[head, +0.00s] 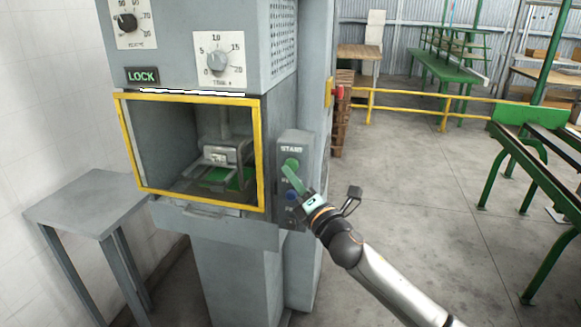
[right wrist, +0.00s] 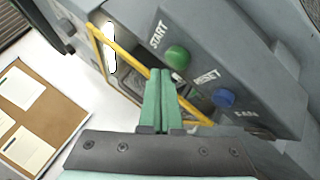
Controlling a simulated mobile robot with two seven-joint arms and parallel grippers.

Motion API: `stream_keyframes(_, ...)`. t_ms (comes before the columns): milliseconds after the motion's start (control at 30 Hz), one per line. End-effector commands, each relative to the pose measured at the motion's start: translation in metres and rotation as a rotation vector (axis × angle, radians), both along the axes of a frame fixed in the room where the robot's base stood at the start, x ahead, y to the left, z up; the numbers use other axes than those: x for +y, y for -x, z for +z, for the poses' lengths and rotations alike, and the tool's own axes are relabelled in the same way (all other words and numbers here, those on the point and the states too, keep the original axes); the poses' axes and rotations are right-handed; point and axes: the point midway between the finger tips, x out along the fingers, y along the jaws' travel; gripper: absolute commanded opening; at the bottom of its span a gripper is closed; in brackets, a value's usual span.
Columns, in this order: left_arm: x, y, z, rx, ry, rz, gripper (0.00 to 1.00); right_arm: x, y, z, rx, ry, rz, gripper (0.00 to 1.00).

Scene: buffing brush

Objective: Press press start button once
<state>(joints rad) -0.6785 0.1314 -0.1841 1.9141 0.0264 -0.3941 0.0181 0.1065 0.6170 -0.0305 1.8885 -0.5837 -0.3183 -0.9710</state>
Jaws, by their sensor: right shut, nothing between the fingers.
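The green start button (head: 291,164) is on a grey control panel (head: 295,142) on the right side of the press, under the word START. In the right wrist view the round green button (right wrist: 177,58) shows just beyond my fingertips. My right gripper (head: 287,172) is shut and empty, its green fingers pointing up at the button. In the right wrist view the fingertips (right wrist: 160,72) are just beside the button's lower left; I cannot tell whether they touch it. A blue reset button (right wrist: 224,98) sits below it. My left gripper is not in view.
The press (head: 225,240) has a yellow-framed window (head: 189,96) left of the panel, with a green piece (head: 225,178) inside. A grey side table (head: 88,200) stands at left. A yellow rail (head: 405,95) and green benches are behind at right. The floor at right is mostly clear.

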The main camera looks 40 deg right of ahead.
Motion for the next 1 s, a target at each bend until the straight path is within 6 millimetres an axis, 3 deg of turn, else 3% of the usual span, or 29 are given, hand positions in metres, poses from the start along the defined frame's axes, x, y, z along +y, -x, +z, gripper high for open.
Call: stream_keyframes(1000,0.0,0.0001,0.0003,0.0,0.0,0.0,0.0,-0.0072,-0.0061,0.0002,0.0,0.0,0.0,0.0)
